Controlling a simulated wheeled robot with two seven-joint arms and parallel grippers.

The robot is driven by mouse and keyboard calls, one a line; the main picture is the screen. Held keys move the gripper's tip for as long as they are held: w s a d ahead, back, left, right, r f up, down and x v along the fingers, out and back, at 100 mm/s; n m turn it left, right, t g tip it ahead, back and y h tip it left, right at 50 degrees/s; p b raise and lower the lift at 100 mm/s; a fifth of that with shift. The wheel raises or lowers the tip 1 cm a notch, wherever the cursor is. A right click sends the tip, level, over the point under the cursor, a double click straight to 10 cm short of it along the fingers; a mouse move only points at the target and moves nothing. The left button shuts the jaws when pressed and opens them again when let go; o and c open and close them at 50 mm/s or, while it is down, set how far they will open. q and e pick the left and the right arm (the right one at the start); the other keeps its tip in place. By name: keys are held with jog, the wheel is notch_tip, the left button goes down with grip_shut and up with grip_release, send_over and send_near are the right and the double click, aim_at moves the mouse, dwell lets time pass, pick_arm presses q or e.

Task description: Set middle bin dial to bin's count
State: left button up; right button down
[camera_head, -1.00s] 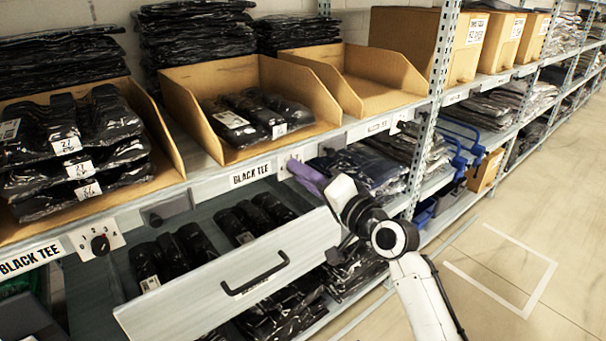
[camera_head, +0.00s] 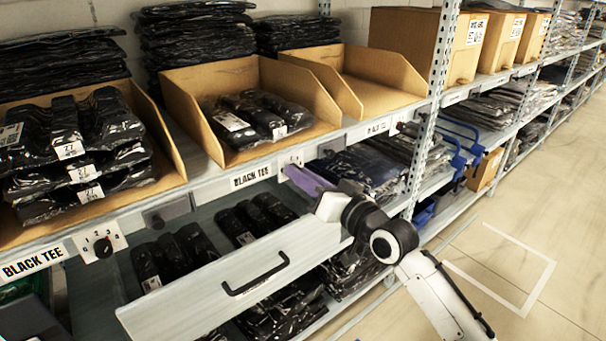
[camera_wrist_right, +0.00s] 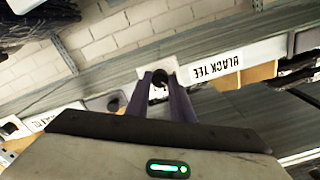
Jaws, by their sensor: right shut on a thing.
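The middle cardboard bin (camera_head: 188,118) stands on the upper shelf and holds a few black tees (camera_head: 255,115) in clear bags. Its dial plate (camera_head: 291,159) is on the shelf edge below it, right of a BLACK TEE label (camera_head: 251,176). My right gripper (camera_head: 289,170) has its purple fingers at this dial in the head view. In the right wrist view, my right gripper (camera_wrist_right: 161,86) is shut on the black dial knob (camera_wrist_right: 158,82), one finger on each side. The fingers hide much of the dial, so its setting cannot be read. My left gripper is not in view.
An open drawer (camera_head: 210,293) with a black handle juts out below my right gripper. A left bin (camera_head: 160,125) full of black tees has its own dial (camera_head: 103,247). An empty bin (camera_head: 385,72) is to the right. Open floor lies at the right.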

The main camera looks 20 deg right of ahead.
jog(key=shift+n, duration=0.5)
jog(key=c, duration=1.5)
grip_release()
jog(key=shift+c, duration=0.2)
jog(key=v, duration=1)
jog(key=shift+s, duration=0.15)
jog(key=s+a+f+g+h, duration=0.15)
jog(key=s+f, duration=0.25)
jog(key=f, duration=0.5)
jog(key=s+a+f+g+h, duration=0.15)
jog(key=s+f, duration=0.25)
jog(key=f, duration=0.5)
jog(key=s+a+f+n+g, duration=0.1)
jog(key=s+f+g, duration=0.1)
jog(key=s+f, duration=0.5)
jog(key=s+a+f+n+g, duration=0.1)
jog(key=s+a+f+g, duration=0.1)
jog(key=s+f, duration=0.6)
jog(key=shift+s+a+f+n+g+h+p, duration=0.35)
jog(key=shift+s+g, duration=0.35)
jog(key=shift+s, duration=0.35)
